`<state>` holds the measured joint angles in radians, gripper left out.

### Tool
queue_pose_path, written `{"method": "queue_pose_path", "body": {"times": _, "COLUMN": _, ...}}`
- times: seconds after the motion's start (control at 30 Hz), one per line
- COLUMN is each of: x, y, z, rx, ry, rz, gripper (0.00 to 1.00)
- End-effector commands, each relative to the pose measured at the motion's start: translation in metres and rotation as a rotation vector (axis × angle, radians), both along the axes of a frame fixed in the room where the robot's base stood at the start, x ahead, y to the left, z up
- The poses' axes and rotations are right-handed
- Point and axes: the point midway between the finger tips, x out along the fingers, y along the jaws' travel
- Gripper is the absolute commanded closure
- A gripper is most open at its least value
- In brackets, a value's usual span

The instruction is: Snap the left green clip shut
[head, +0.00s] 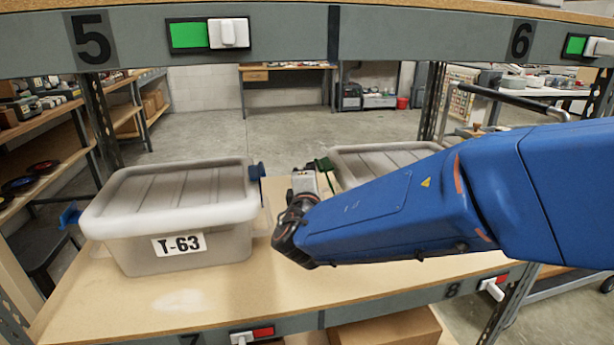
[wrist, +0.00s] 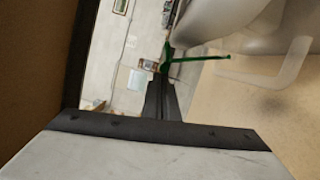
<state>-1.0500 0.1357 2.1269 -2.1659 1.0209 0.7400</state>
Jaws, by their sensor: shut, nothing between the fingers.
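The left green clip (head: 323,165) shows at the left end of the right-hand grey bin (head: 370,160), most of which my blue arm hides in the head view. In the wrist view the green clip (wrist: 195,59) is a thin bar standing out from the pale bin (wrist: 215,22). My gripper (head: 326,183) is beside that end of the bin. In the wrist view its dark fingers (wrist: 168,52) are shut and empty, with the tips at or very near the clip's outer end. I cannot tell whether they touch. The bin's other end is hidden.
A lidded grey bin labelled T-63 (head: 180,210) stands on the left of the wooden shelf (head: 190,300), with blue clips (head: 257,171) sticking out at both ends. A shelf beam (head: 290,35) runs above. Bare shelf lies between the bins and in front.

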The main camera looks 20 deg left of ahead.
Motion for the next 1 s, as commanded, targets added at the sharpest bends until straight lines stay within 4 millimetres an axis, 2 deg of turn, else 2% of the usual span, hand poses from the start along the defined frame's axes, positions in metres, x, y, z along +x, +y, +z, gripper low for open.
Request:
{"method": "queue_pose_path", "body": {"times": 0.4, "x": 0.011, "y": -0.02, "z": 0.015, "rx": 0.231, "ry": 0.127, "rz": -0.002, "gripper": 1.0}}
{"method": "queue_pose_path", "body": {"times": 1.0, "x": 0.016, "y": -0.028, "z": 0.018, "rx": 0.224, "ry": 0.124, "rz": -0.001, "gripper": 1.0}}
